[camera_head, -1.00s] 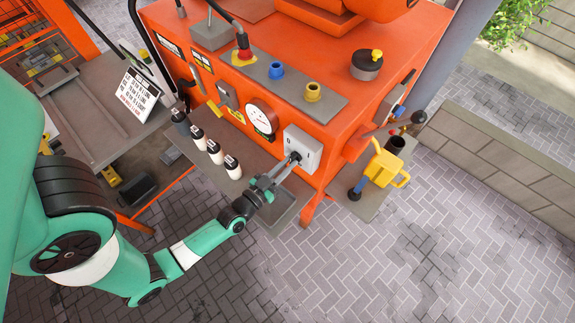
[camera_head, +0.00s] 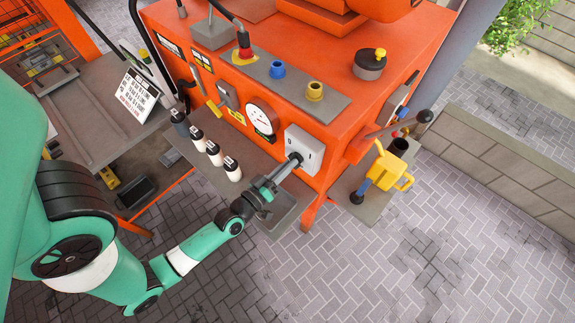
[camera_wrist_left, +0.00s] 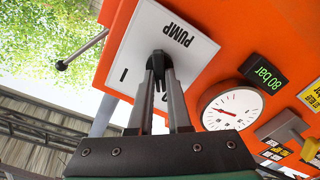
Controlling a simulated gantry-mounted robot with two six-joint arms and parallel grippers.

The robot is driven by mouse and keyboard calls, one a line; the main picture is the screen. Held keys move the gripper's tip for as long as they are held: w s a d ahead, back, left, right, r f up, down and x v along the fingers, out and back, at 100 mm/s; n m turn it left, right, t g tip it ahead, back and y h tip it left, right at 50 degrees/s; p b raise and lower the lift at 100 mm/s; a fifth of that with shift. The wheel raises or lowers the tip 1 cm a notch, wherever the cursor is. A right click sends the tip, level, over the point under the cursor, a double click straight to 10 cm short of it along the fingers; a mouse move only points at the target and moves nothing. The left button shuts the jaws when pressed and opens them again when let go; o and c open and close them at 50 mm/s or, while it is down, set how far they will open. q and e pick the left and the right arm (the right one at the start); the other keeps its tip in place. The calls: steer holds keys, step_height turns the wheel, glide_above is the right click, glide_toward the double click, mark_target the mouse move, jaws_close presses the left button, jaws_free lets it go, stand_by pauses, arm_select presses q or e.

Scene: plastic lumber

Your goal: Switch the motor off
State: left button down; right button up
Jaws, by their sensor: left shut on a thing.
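The grey switch box (camera_head: 312,145) is on the front of the orange machine (camera_head: 335,70). In the left wrist view its white face (camera_wrist_left: 190,55) reads "PUMP" and has an "I" mark. My left gripper (camera_head: 293,161) reaches it from below left, its fingers pointing at the box. In the left wrist view its fingertips (camera_wrist_left: 158,66) are together on the small dark knob at the middle of the face. The fingers mostly hide the knob, so its setting cannot be told. My right gripper is not in view.
A round gauge (camera_head: 261,120) and an "80 bar" display (camera_wrist_left: 265,77) are beside the box. Several white-and-black bottles (camera_head: 214,152) stand on the shelf to the left. A lever (camera_head: 398,125) and a yellow can (camera_head: 385,168) are to the right.

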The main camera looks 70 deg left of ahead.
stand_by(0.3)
arm_select(q)
steer(key=c, duration=0.9)
jaws_free()
steer(key=shift+o, duration=0.2)
steer(key=p+v, duration=0.2)
steer(key=v, duration=0.9)
steer(key=shift+s+d, duration=0.2)
steer(key=shift+s, duration=0.05)
